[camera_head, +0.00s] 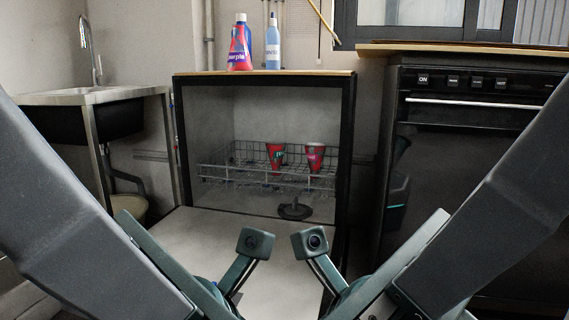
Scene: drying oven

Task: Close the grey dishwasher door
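The grey dishwasher door (180,245) is open and lies folded down in front of the dishwasher (352,140). Inside stands a wire rack (218,175) with two red cups (315,157). My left gripper (237,303) and my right gripper (337,303) are low in the picture, in front of or over the door. Their fingertips are hidden or cut off by the bottom edge, so I cannot tell whether they are open or touch the door. The door's near edge is hidden behind my arms and the picture's bottom.
A red and purple bottle (240,48) and a blue bottle (273,50) stand on the dishwasher's wooden top (320,73). A metal sink (90,97) is at the left. A dark appliance (480,150) with a handle bar is at the right.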

